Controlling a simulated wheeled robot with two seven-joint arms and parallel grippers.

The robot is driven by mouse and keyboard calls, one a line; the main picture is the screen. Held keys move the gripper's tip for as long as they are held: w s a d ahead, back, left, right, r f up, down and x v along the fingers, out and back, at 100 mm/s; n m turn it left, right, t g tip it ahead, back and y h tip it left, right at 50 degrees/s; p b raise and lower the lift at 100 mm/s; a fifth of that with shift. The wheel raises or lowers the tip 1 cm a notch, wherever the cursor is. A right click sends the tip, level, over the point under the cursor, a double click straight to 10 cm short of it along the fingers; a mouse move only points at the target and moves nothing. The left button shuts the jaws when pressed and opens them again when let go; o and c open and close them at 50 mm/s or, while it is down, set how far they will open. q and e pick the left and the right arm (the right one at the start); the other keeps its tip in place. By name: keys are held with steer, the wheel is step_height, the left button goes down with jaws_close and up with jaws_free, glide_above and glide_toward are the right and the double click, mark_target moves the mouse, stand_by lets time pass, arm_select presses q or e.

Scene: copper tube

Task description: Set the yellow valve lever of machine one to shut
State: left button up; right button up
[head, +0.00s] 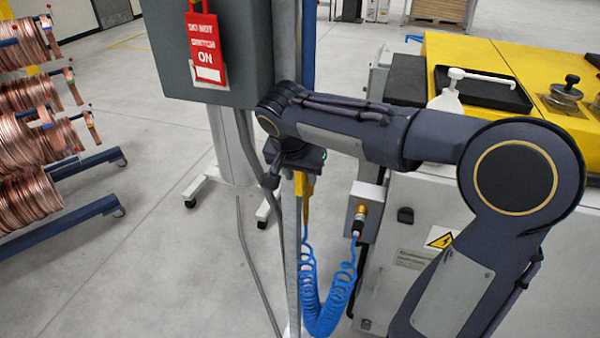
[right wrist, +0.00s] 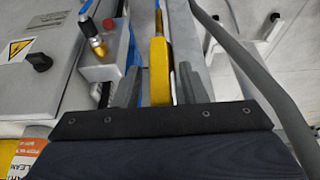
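The yellow valve lever (head: 304,192) hangs down along a grey post in the head view, just under my right wrist; its upper part is hidden by the wrist. In the right wrist view the yellow lever (right wrist: 160,62) stands between the two grey fingers of my right gripper (right wrist: 158,82). The gripper is open, one finger on each side of the lever, with a visible gap on both sides. In the head view the fingers are mostly hidden behind the wrist. My left gripper is not in view.
A grey box (head: 215,45) with a red tag (head: 205,48) stands left of the wrist. A blue coiled hose (head: 325,315) hangs beside the post. The yellow-topped machine (head: 460,50) is at right, a rack of copper coils (head: 30,140) at left.

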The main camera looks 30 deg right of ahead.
jaws_close()
steer(key=s+d+f+m+t+y+b, duration=0.2)
steer(key=t+b, duration=0.5)
steer(key=b, duration=1.2)
steer(key=s+d+f+m+t+y+b, duration=0.2)
steer(key=f+t+y+b, duration=0.4)
steer(key=b, duration=1.3)
steer(key=shift+s+d+t+y, duration=0.55)
steer(key=shift+s+t, duration=0.25)
steer(key=shift+s, duration=0.15)
jaws_free()
